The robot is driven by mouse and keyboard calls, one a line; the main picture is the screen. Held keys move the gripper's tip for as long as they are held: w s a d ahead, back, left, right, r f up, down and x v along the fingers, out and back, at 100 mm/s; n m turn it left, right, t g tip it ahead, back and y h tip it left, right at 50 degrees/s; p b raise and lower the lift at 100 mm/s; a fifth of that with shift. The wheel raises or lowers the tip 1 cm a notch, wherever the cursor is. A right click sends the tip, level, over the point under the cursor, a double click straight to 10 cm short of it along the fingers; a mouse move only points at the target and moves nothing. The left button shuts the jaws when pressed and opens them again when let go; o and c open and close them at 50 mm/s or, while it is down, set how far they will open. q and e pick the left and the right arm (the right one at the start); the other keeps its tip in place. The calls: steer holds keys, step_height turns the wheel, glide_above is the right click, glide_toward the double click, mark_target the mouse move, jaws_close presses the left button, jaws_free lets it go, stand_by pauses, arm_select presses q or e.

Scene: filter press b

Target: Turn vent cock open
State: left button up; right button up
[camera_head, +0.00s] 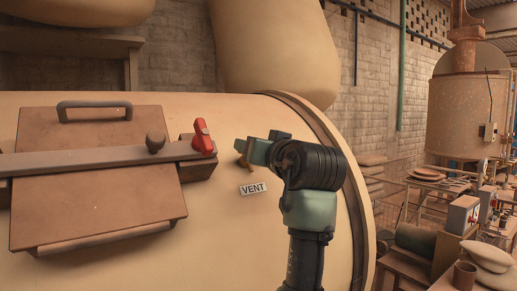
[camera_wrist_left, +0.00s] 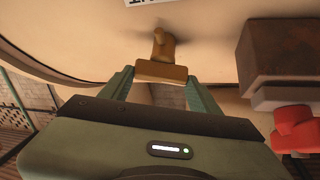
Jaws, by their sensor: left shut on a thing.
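The vent cock is a small brass fitting with a short stem (camera_wrist_left: 160,42) and a flat bar handle (camera_wrist_left: 161,72), on the cream curved vessel (camera_head: 232,218). In the head view only a bit of its brass (camera_head: 242,160) shows behind my gripper. My left gripper (camera_head: 256,151) is at the cock, above the white VENT label (camera_head: 253,188). In the left wrist view its two green fingers (camera_wrist_left: 161,76) are shut on the bar handle, one at each end. My right gripper is in neither view.
A red handle (camera_head: 203,137) sits close left of my gripper, at the end of a grey bar (camera_head: 100,158) across a brown hatch cover (camera_head: 95,205). The vessel's raised rim (camera_head: 335,150) is to the right. The vessel face below the label is clear.

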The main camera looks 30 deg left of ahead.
arm_select(q)
steer(key=shift+s+a+r+m+t+h+p, duration=0.1)
steer(key=shift+a+m+h+p, duration=0.05)
steer(key=shift+m+h+p, duration=1.9)
steer(key=shift+w+a+r+m+t+h+p, duration=0.1)
steer(key=shift+m+h+p, duration=1.25)
steer(key=shift+m, duration=1.25)
steer(key=shift+s+a+m+t+h+p, duration=0.15)
steer(key=shift+m+h+p, duration=1.15)
steer(key=shift+m+p, duration=0.9)
steer(key=shift+f, duration=0.1)
steer(key=o, duration=1.3)
steer(key=shift+c, duration=0.2)
steer(key=shift+o, duration=0.6)
steer(key=shift+w+a+f, duration=0.1)
steer(key=shift+w+a, duration=0.1)
steer(key=shift+w, duration=0.1)
steer(key=b+v, duration=0.2)
steer(key=v, duration=0.5)
steer(key=shift+s+d, duration=0.2)
steer(key=shift+s, duration=0.15)
